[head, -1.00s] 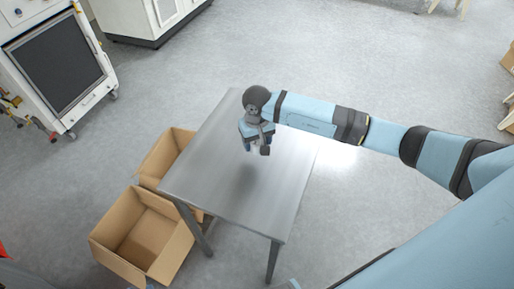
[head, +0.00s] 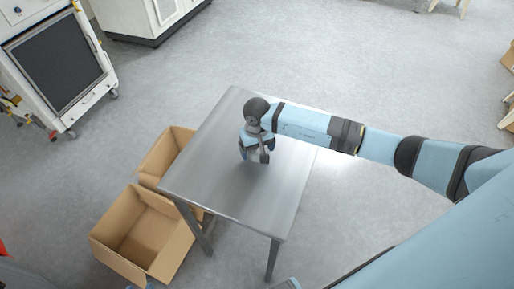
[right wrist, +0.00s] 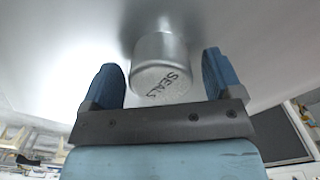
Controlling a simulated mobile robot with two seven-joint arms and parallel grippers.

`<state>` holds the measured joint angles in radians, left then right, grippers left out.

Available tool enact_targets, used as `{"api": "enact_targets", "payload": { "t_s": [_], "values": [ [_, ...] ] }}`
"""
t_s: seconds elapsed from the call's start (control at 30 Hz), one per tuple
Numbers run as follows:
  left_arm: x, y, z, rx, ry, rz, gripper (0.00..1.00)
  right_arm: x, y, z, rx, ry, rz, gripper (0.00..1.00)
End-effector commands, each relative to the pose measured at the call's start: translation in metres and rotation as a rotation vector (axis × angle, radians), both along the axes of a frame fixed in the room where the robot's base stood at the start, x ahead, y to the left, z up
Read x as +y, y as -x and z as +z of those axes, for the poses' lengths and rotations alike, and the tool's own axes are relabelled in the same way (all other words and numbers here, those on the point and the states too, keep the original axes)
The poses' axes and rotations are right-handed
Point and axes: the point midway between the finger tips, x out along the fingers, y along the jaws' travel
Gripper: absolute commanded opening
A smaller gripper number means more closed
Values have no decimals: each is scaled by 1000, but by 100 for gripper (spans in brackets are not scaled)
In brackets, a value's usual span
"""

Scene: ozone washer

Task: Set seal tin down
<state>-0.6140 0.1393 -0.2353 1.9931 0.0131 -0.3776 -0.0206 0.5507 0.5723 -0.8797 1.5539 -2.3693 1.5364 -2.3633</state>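The seal tin (right wrist: 162,68) is a silvery round can marked SEALS on the end that faces the right wrist camera. It is between the fingers of my right gripper (right wrist: 160,80), with a visible gap on each side. Its far end meets the grey metal table top, where it appears to rest. In the head view my right gripper (head: 256,156) points down, low over the middle of the table (head: 225,195), and largely hides the tin.
Two open, empty-looking cardboard boxes, one nearer (head: 118,264) and one farther (head: 158,160), stand on the floor at the table's left side. A white cabinet with a dark panel (head: 55,62) stands at the far left. The table top around my gripper is clear.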

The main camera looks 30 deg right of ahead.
Motion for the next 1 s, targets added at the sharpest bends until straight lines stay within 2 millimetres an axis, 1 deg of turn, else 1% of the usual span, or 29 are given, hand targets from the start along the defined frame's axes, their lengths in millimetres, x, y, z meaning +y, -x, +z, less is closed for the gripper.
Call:
{"api": "enact_targets", "payload": {
  "t_s": [0.1,0.2,0.27,0.37,0.5,0.6,0.7,0.8,0.9,1.0],
  "values": [
    [0,0,1,0,0,0,43,0,0,1,0,0,0,85],
    [0,0,7,0,0,0,43,0,0,6,0,0,0,85],
    [0,0,3,-3,1,0,43,-1,-1,12,-3,1,1,85],
    [0,-1,1,-4,1,1,43,-1,-1,31,-5,2,2,85],
    [0,-1,-5,-3,0,1,43,-1,-2,63,-6,2,1,85],
    [0,0,-8,-1,0,1,43,-1,-1,83,-5,2,1,85],
    [0,0,-11,1,-1,1,43,0,-1,101,-4,1,1,85],
    [0,0,-13,3,-1,1,43,0,-1,113,-3,0,0,85],
    [0,0,-14,4,0,0,43,0,0,120,-1,0,-1,85],
    [0,1,-14,4,0,1,43,0,0,123,0,0,0,85]
  ]
}}
